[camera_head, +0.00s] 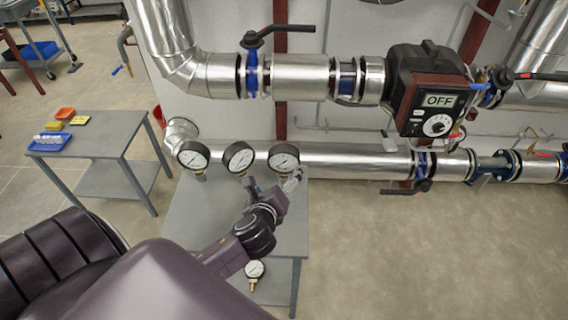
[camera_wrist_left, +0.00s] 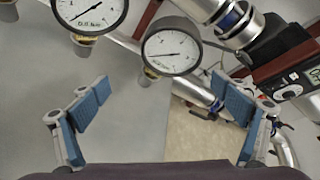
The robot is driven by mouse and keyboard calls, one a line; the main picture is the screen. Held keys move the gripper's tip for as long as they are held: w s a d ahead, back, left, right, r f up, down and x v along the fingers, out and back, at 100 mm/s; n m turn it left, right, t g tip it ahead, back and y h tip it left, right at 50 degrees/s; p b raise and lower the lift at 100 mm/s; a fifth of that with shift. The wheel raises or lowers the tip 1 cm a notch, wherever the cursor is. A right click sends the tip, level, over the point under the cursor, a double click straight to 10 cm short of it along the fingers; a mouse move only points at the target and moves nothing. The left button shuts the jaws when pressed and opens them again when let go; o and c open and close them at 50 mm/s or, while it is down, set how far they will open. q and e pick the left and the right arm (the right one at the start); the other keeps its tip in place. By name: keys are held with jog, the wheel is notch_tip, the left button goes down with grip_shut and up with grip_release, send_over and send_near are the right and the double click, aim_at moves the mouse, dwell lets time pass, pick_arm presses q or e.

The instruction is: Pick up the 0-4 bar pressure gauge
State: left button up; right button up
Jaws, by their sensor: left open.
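Several round white-faced gauges are on the grey table (camera_head: 193,222). Three stand in a row at the back: left gauge (camera_head: 193,155), middle gauge (camera_head: 238,157) and right gauge (camera_head: 284,158). A smaller gauge (camera_head: 254,269) is nearer, partly beside my arm. The dial ranges are too small to read surely, so I cannot tell which is 0-4 bar. My left gripper (camera_head: 272,181) is open and empty, just in front of the right gauge. In the left wrist view the right gauge (camera_wrist_left: 172,50) is ahead of the open fingers, and the middle gauge (camera_wrist_left: 90,14) is upper left.
Silver pipes (camera_head: 340,160) with blue-banded valves run behind the table. A black and red control box (camera_head: 430,90) reading OFF is at the upper right. A side table (camera_head: 95,130) with a blue tray (camera_head: 48,143) and small boxes stands left. Floor at right is clear.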

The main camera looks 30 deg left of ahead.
aim_at(283, 162)
pick_arm(q)
jog(key=m, duration=0.1)
jog(key=w, duration=0.1)
jog(key=w+r+m+t, duration=0.1)
jog(key=shift+a+m, duration=0.25)
jog(key=shift+m, duration=0.05)
jog(key=shift+w+a+m, duration=0.2)
jog(key=shift+w+m, duration=0.1)
jog(key=shift+w, duration=0.3)
jog(key=shift+x, duration=0.8)
jog(key=x, duration=0.1)
jog(key=p+x, duration=0.1)
jog(key=x, duration=0.1)
jog(key=shift+w+a+r, duration=0.1)
jog(key=shift+w+a, duration=0.15)
jog(key=shift+a, duration=0.05)
jog(key=shift+x, duration=0.8)
pick_arm(e)
jog(key=shift+w+a+r, duration=0.1)
jog(key=shift+a+r, duration=0.1)
jog(key=shift+r, duration=0.55)
pick_arm(q)
jog(key=c, duration=1.7)
